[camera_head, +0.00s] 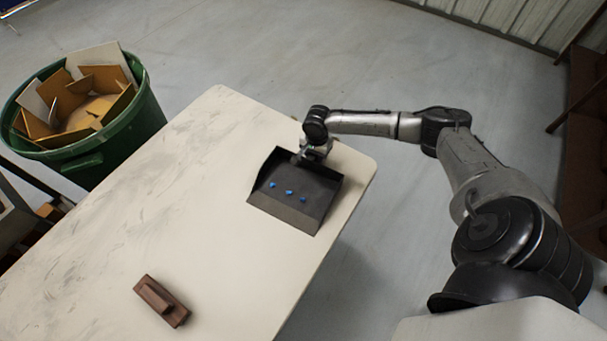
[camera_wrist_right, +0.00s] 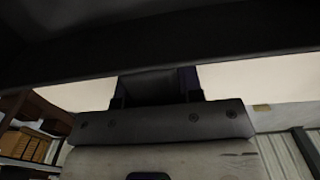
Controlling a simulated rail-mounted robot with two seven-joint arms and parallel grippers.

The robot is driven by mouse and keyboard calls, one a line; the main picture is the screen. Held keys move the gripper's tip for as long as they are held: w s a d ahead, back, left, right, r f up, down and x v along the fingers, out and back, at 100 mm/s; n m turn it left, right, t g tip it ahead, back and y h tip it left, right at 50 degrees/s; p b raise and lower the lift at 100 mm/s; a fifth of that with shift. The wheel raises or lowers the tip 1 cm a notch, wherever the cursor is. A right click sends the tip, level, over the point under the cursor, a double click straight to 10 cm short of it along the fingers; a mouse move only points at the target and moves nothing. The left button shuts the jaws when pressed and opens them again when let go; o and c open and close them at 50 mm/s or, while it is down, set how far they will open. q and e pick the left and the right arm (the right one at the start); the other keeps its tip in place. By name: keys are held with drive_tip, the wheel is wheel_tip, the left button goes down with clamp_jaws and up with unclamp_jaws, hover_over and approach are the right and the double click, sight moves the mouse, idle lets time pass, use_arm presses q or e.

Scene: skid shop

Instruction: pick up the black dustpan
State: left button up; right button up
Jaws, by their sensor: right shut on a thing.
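The black dustpan (camera_head: 302,205) is at the far right part of the pale table, its open edge toward the front. I cannot tell whether the pan touches the table. My left gripper is not in view.
A brown brush-like block (camera_head: 162,300) lies on the table (camera_head: 190,190) near the front. A green bin (camera_head: 120,135) full of cardboard pieces stands left of the table. Dark shelving (camera_head: 585,130) stands at the right. The table's middle is clear.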

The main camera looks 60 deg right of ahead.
drive_tip(key=shift+c, duration=0.7)
drive_tip(key=shift+r, duration=0.15)
drive_tip(key=shift+r+p, duration=0.8)
drive_tip(key=shift+r, duration=1.05)
drive_tip(key=s+d+r+p, duration=0.3)
drive_tip(key=s+r, duration=0.4)
drive_tip(key=s, duration=0.4)
drive_tip(key=shift+d+p, duration=0.25)
drive_tip(key=shift+p, duration=0.15)
